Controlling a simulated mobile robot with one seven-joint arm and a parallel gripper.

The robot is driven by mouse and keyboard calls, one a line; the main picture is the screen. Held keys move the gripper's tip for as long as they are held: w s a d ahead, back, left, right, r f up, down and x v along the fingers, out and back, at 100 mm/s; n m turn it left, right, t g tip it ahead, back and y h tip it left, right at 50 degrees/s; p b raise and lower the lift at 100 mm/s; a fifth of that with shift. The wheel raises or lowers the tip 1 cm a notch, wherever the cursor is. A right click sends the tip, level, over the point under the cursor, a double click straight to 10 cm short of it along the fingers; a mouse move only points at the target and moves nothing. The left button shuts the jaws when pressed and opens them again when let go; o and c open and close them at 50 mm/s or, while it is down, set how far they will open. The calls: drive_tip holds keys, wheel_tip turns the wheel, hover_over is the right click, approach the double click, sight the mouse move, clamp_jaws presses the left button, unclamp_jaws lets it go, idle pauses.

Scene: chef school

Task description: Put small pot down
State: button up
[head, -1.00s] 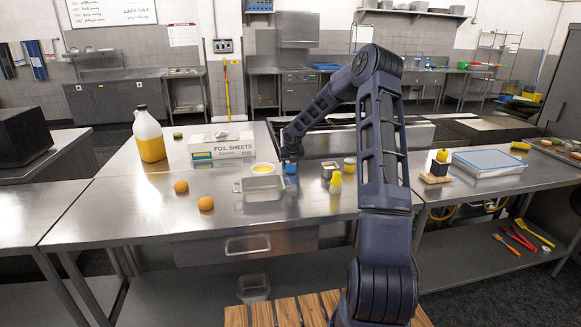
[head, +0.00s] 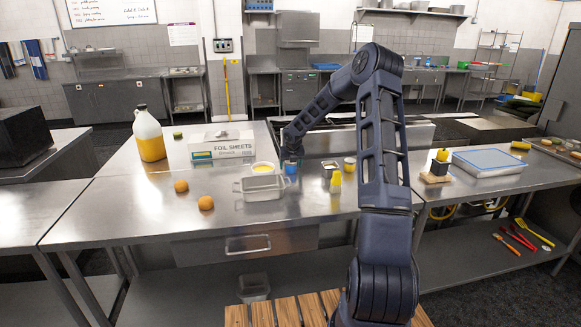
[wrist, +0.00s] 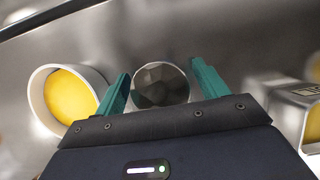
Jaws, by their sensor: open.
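The small pot (wrist: 161,85) shows in the wrist view as a round vessel with a pale rim and a dark, faceted inside. It lies between the two teal fingertips of my gripper (wrist: 160,78), with a gap visible on the right side. My gripper is open around it. In the head view a small blue vessel (head: 291,169), which appears to be this pot, stands on the steel table (head: 140,213) directly below my gripper (head: 291,160). The fingers are too small there to make out.
A white bowl of yellow food (wrist: 70,97) is close on the left, and a metal container (wrist: 300,115) on the right. The table's front left is mostly clear.

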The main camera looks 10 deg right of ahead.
drive_tip(key=s+d+r+m+h, duration=0.1)
drive_tip(key=s+r+m+h, duration=0.1)
drive_tip(key=s+r+m, duration=1.3)
drive_tip(key=s+d+r+m, duration=0.1)
drive_tip(key=s+r+m, duration=0.2)
drive_tip(key=s+m, duration=0.4)
drive_tip(key=s+d+r+m+y, duration=0.1)
drive_tip(key=s+r+m, duration=0.3)
drive_tip(key=s, duration=1.6)
drive_tip(key=s+d+r+m+y, duration=0.1)
drive_tip(key=s+r+m, duration=0.3)
drive_tip(key=s+m, duration=0.6)
drive_tip(key=shift+s+d+r, duration=0.15)
drive_tip(key=shift+s+d, duration=0.15)
drive_tip(key=shift+s, duration=1.5)
